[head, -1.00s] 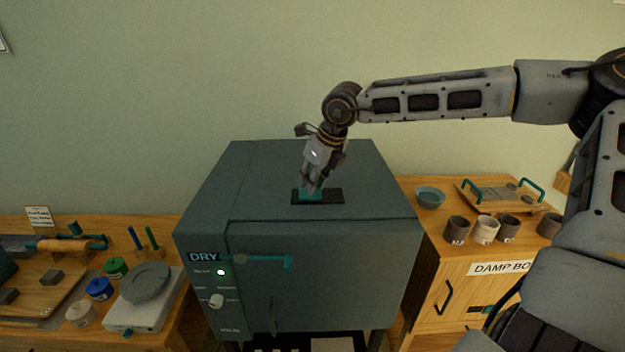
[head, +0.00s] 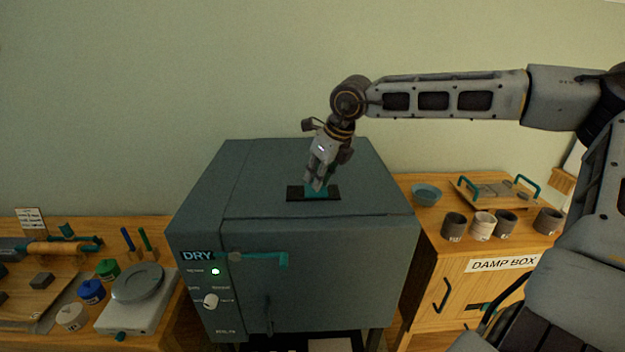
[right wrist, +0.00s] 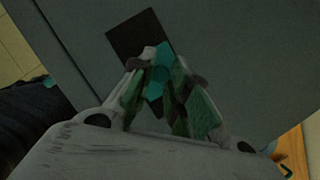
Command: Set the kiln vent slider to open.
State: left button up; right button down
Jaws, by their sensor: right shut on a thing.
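The grey-green kiln (head: 310,240) stands in the middle of the head view. On its flat top lies a dark vent plate (head: 297,193), with the teal vent slider (head: 317,194) now a little right of the plate's middle. My right gripper (head: 317,187) reaches down from above and is shut on the slider, its fingers hiding part of it. In the right wrist view the teal slider (right wrist: 157,72) shows between the fingertips, with part of the dark plate (right wrist: 136,35) beyond it. My left gripper is not in view.
A wooden bench on the left holds a scale (head: 135,300) and several jars. On the right, the damp box (head: 480,290) carries several cups, a teal bowl (head: 426,194) and a handled tray (head: 490,194). The kiln top around the plate is clear.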

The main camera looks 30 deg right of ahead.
jog(key=shift+s+d+r+b, duration=0.1)
jog(key=shift+s+d+b, duration=0.25)
jog(key=shift+d, duration=0.2)
jog(key=shift+s+d+b, duration=0.2)
jog(key=shift+d+b, duration=0.2)
jog(key=shift+d, duration=0.15)
jog(key=c, duration=1.8)
grip_release()
jog(key=o, duration=0.5)
jog(key=shift+s+d, duration=0.15)
jog(key=shift+s, duration=0.05)
jog(key=shift+c, duration=0.2)
jog(key=v, duration=1.2)
